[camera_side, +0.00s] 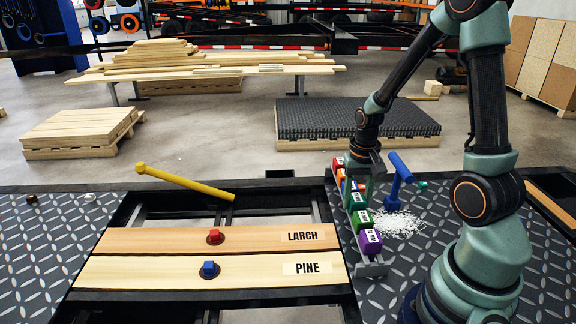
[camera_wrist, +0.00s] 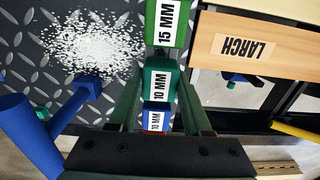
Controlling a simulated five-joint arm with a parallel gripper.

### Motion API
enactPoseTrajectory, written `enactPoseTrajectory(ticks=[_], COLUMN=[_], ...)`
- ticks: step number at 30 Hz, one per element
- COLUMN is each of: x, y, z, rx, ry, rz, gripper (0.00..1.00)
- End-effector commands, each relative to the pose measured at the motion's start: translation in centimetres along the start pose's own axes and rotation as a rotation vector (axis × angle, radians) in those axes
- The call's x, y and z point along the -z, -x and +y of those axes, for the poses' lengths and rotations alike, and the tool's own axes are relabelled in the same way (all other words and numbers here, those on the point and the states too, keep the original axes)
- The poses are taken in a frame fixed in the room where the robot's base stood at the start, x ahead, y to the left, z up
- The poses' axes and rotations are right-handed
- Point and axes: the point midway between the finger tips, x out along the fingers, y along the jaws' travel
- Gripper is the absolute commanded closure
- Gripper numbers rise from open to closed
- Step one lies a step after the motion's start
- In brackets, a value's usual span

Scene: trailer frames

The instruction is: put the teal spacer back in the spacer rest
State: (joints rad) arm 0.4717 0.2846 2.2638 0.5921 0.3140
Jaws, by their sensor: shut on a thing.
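The teal spacer (camera_wrist: 160,84), labelled 10 MM, is between the two fingers of my gripper (camera_wrist: 160,80) in the wrist view. My gripper is shut on it. The spacer is in line with the row in the spacer rest (camera_side: 374,269), between a green 15 MM spacer (camera_wrist: 167,22) and a blue 10 MM spacer (camera_wrist: 155,117). In the side view my gripper (camera_side: 354,197) is low over the middle of the rest and partly hides this stretch. I cannot tell whether the teal spacer touches the bottom of the rest.
A purple spacer (camera_side: 370,243) fills the near end of the rest, and a red one (camera_side: 338,162) the far end. A blue mallet-like tool (camera_side: 400,182) stands close to the right, by white granules (camera_side: 398,223). Boards marked LARCH (camera_side: 260,237) and PINE (camera_side: 250,270) lie left.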

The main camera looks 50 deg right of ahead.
Motion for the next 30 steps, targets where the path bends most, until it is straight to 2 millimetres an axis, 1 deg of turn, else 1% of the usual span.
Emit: enactPoseTrajectory(ticks=[8,9,11,12,23,26,30], x=[0.0,0.0,0.0,0.0,0.0,0.1,0.1], y=[-0.6,-0.7,-0.6,-0.6,-0.4,0.4,2.4], z=[0.0,0.0,0.0,0.0,0.0,0.0,0.0], rx=[0.0,0.0,0.0,0.0,0.0,0.001,0.002], ry=[0.0,0.0,0.0,0.0,0.0,0.0,0.0], rz=[-0.001,-0.001,0.0,0.0,0.001,0.003,0.006], gripper=[1.0,0.47,0.24,0.16,0.16,0.16,0.16])
